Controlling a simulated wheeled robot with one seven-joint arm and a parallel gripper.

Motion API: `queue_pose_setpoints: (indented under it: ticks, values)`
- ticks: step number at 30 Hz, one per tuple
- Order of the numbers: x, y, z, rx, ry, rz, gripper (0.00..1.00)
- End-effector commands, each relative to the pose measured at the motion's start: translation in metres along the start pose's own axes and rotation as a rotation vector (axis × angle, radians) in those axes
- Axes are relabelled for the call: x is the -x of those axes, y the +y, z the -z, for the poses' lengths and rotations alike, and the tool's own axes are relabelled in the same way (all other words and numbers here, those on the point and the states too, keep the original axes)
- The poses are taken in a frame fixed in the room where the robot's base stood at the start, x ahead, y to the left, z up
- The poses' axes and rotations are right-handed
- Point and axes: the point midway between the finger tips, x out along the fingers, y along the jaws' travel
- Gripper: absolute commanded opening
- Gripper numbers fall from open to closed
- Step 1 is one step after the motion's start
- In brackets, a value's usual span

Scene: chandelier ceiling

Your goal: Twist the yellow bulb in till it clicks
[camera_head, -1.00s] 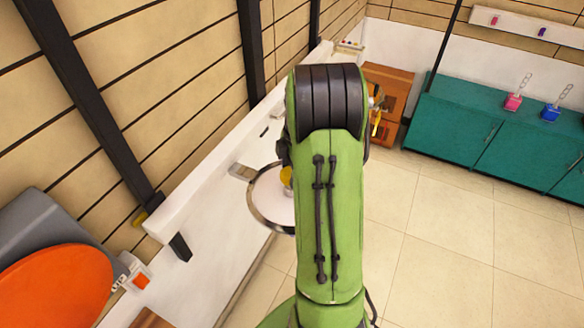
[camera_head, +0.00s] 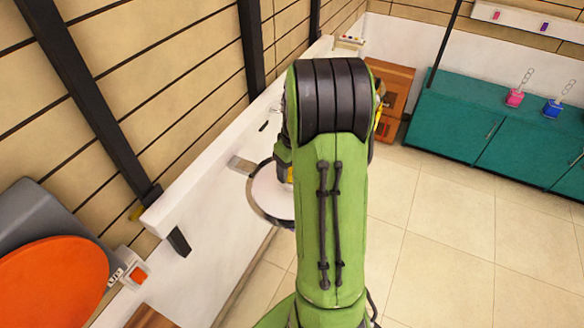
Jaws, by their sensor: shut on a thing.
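The fingertips, most of the bulb and the socket are hidden behind my arm, so I cannot tell how the bulb sits.
A white ledge (camera_head: 215,165) runs along the left wall. An orange disc (camera_head: 50,284) and a grey body stand at the lower left. A wooden cabinet (camera_head: 392,88) and teal cabinets (camera_head: 463,121) with pink and blue items stand at the back. The tiled floor at right is clear.

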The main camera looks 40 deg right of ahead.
Motion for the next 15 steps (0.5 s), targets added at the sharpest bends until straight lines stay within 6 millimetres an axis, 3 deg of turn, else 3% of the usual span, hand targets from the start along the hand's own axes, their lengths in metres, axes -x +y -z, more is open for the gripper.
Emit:
queue_pose_setpoints:
  ticks: [11,12,15]
  values:
    - [0.0006,0.0000,0.0002,0.001,0.000,0.000,0.24]
    - [0.0006,0.0000,0.0002,0.001,0.000,0.000,0.65]
    - [0.0006,0.0000,0.0002,0.002,0.000,0.000,0.80]
